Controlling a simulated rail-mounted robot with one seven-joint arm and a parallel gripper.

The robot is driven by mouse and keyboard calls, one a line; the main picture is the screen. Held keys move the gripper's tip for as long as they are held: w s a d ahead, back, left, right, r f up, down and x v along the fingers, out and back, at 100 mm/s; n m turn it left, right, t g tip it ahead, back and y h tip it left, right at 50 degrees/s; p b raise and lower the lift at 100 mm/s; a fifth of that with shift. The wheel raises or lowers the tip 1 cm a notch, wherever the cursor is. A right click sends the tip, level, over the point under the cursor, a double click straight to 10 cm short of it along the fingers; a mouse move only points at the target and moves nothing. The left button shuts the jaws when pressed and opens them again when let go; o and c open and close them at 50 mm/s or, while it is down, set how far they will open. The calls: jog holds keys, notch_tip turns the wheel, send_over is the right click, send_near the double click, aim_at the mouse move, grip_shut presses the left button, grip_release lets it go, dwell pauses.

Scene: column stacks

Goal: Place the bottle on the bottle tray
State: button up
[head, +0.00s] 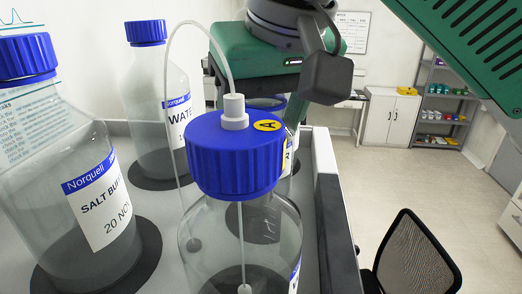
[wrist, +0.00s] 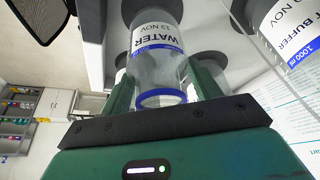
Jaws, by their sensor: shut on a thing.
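The bottle in my gripper is clear with a white label reading "WATER" and a blue band; it shows in the wrist view (wrist: 160,72) between my green fingers. My gripper (wrist: 165,95) is shut on it near a blue ring. In the head view, the bottle (head: 288,160) is mostly hidden behind the front bottle, with my green gripper body above and behind. The tray (head: 130,205) is a pale grey surface with dark round spots and a raised right edge. I cannot tell whether the held bottle touches a spot.
A capped bottle with a tube (head: 236,150) stands in front. A salt buffer bottle (head: 75,190) stands at left and a water bottle (head: 160,100) at the back, on dark spots. A black chair (head: 415,255) stands right of the tray; floor beyond is open.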

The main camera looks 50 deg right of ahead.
jog(key=shift+f+b, duration=1.25)
jog(key=shift+f, duration=0.75)
jog(key=o, duration=1.3)
jog(key=shift+r, duration=0.1)
jog(key=p+v, duration=0.2)
jog(key=v, duration=1)
jog(key=shift+r+p, duration=0.15)
jog(key=shift+p, duration=0.2)
